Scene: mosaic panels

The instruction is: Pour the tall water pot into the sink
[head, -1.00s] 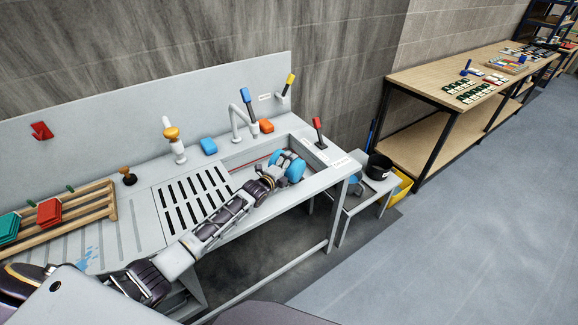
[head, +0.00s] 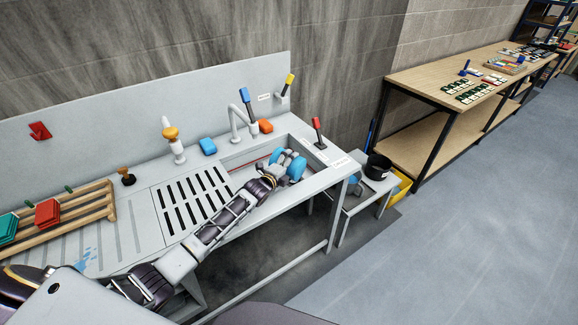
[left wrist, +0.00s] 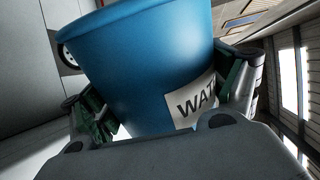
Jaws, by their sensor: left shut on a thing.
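The blue water pot (head: 297,169) is over the right part of the sink (head: 238,160) in the head view. My left gripper (head: 286,162) is shut around its side and hides its middle. In the left wrist view the pot (left wrist: 150,60) fills the centre between the two fingers, with a white label reading "WAT" partly covered. The pot looks tilted in the head view; its inside and any water cannot be seen. My right gripper is not in view.
A red-handled lever (head: 318,133) is at the right. A slotted drain grid (head: 190,200) lies left of the sink. A black bucket (head: 378,167) stands on a side stand.

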